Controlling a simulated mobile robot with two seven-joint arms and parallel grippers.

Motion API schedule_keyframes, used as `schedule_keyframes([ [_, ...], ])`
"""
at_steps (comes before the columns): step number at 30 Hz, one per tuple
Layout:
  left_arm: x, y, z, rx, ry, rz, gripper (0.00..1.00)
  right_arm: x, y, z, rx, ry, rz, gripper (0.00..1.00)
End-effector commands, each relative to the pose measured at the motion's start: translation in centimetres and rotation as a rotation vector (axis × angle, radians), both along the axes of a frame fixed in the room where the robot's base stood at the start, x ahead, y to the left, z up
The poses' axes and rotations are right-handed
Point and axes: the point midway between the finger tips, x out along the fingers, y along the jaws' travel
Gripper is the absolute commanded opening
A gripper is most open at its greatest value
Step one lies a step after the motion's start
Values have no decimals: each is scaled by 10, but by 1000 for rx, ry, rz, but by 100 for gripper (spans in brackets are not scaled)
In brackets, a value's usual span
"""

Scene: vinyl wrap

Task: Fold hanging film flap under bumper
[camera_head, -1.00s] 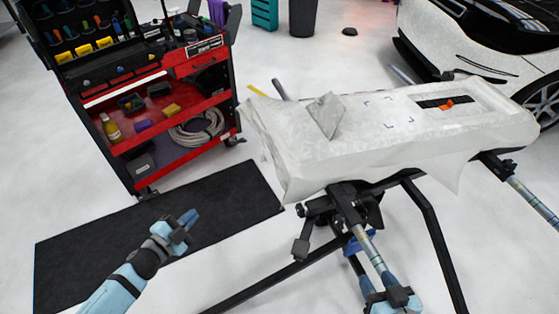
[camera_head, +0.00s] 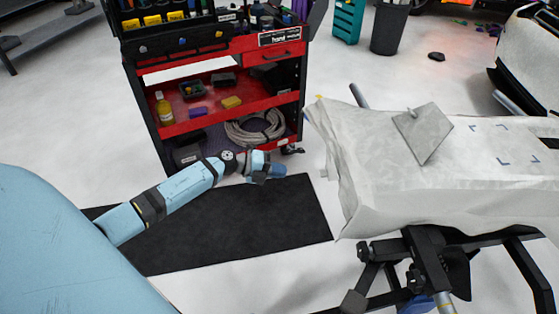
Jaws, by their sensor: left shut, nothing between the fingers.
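The bumper (camera_head: 455,170) lies on a black stand at the right, covered in whitish film. Its right end is cut off by the picture's edge. A loose film flap (camera_head: 345,195) hangs down at the bumper's left end, with a ragged lower edge. A grey square piece (camera_head: 424,132) lies on top near that end. My left gripper (camera_head: 277,171) is shut and empty, left of the flap and apart from it, in front of the tool cart. My right gripper is not in view.
A red and black tool cart (camera_head: 215,129) stands behind my left gripper. A black mat (camera_head: 230,228) lies on the floor below. The black stand (camera_head: 430,255) has legs spreading under the bumper. A white car (camera_head: 530,60) stands at the back right.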

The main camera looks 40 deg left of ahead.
Motion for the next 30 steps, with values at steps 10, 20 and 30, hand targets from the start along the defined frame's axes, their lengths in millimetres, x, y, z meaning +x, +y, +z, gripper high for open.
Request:
schedule_keyframes([
  [10,47,-53,-20,-4,-4,1,0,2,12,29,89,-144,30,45],
  [20,65,-73,-19,-2,1,2,0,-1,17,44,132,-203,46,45],
  [30,65,-73,-19,-3,0,2,0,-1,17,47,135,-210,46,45],
])
